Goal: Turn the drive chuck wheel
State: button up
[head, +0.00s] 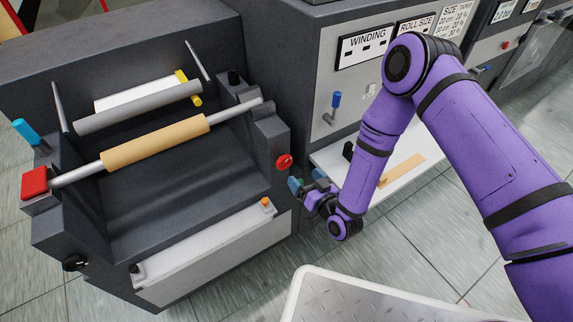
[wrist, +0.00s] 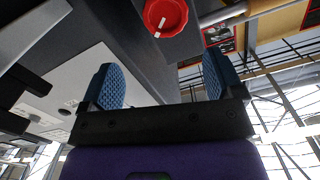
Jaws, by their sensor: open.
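A small round red wheel (head: 284,161) sits on the right end face of the dark grey unwinding machine, below the right end of its shaft. No label on it is legible. In the wrist view the red wheel (wrist: 165,17) is at the top edge, partly cut off, with white marks on its face. My gripper (head: 295,185) is just below and slightly right of the wheel in the head view. In the wrist view my gripper (wrist: 162,82) has two blue textured pads wide apart with nothing between them. The wheel is beyond the fingertips, not touched.
A shaft with a tan roll (head: 155,143) spans the machine, with a red block (head: 35,182) at its left end. A winding cabinet (head: 345,70) with a blue-handled lever (head: 335,103) and a white shelf (head: 420,160) stand to the right. Tiled floor (head: 250,290) is open in front.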

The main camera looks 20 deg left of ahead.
aim_at(285, 165)
jog(key=x, duration=0.3)
jog(key=f+x, duration=0.1)
jog(key=x, duration=0.2)
jog(key=s+x, duration=0.1)
jog(key=x, duration=0.2)
jog(key=shift+w+a+f, duration=0.15)
jog(key=shift+a+f, duration=0.1)
jog(key=shift+a, duration=0.35)
jog(key=c, duration=0.9)
